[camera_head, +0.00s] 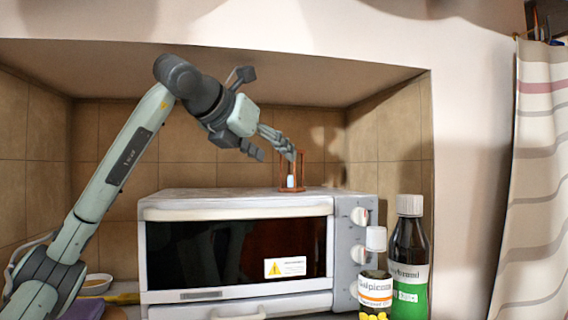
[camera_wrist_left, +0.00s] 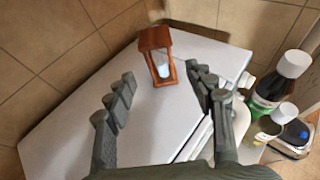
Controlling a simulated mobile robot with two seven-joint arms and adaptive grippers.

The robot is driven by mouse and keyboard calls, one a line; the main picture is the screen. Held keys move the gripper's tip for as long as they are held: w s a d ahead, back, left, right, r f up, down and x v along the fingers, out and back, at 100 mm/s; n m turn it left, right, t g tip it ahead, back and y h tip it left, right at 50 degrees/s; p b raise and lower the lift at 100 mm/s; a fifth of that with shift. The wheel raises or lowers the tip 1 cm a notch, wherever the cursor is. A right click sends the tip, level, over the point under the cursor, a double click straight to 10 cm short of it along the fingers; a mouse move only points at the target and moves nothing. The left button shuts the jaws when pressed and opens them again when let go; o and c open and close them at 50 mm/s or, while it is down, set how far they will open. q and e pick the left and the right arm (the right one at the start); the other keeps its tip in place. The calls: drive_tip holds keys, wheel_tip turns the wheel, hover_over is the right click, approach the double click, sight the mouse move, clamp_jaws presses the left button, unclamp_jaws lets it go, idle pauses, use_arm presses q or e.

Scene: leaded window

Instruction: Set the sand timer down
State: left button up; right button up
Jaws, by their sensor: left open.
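The sand timer (camera_head: 291,183) has a reddish-brown wooden frame around a pale glass. It stands upright on top of the white oven (camera_head: 235,207), toward the right end. It also shows in the left wrist view (camera_wrist_left: 150,43), resting on the white top just beyond my fingertips. My left gripper (camera_head: 276,155) reaches in from the upper left, close to the timer. In the left wrist view its fingers (camera_wrist_left: 160,73) are spread wide with nothing between them. In the head view a finger overlaps the timer's upper part; I cannot tell if they touch. My right gripper is not in view.
The oven stands in a tiled alcove (camera_head: 390,125). Two bottles, one small with a white cap (camera_head: 376,238) and one taller and dark (camera_head: 409,245), stand at its front right. The oven top left of the timer is clear.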

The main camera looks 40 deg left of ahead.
use_arm(q)
drive_tip(key=s+b, duration=0.1)
drive_tip(key=s, duration=0.9)
drive_tip(key=shift+d, duration=0.35)
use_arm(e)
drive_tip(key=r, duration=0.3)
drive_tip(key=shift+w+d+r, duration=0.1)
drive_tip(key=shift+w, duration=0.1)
use_arm(q)
drive_tip(key=shift+f, duration=0.1)
